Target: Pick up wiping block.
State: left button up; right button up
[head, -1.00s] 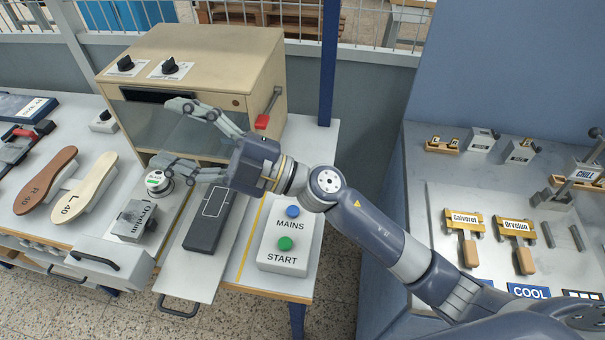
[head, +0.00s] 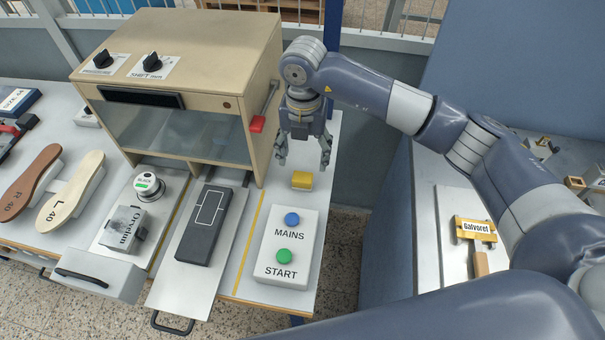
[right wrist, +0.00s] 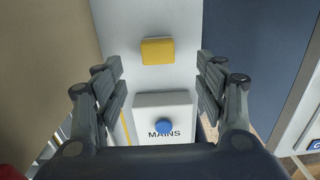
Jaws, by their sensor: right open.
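The wiping block, which I take to be the small yellow block (head: 302,181), lies on the white bench top behind the button box. It also shows in the right wrist view (right wrist: 158,51), beyond the fingertips and between the lines of the two fingers. My right gripper (head: 304,164) points down above and just behind the block, its fingers spread open with nothing between them. In the right wrist view the open fingers (right wrist: 158,88) frame the bench on both sides. The block is apart from the fingers. My left gripper is not in view.
The button box (head: 284,247) with MAINS and START stands in front of the block. The beige cabinet (head: 190,60) with a red-tipped lever (head: 257,124) stands close left of my gripper. A dark pad (head: 213,225) lies further left. The bench's right edge is near the block.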

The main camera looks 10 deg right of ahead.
aim_at(302, 178)
notch_tip(302, 178, down, 4)
jog(key=shift+s+a+r+p, duration=0.1)
jog(key=shift+s+p, duration=0.05)
jog(key=shift+p, duration=0.3)
jog(key=shift+f, duration=0.3)
jog(key=shift+f+p, duration=0.3)
notch_tip(302, 178, down, 4)
jog(key=shift+a+f+p, duration=0.1)
jog(key=shift+f+p, duration=0.05)
jog(key=shift+p, duration=0.8)
jog(key=shift+f, duration=0.2)
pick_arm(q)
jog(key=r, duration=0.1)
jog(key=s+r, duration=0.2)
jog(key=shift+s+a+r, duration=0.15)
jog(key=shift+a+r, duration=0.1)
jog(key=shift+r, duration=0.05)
pick_arm(e)
jog(key=c, duration=1.1)
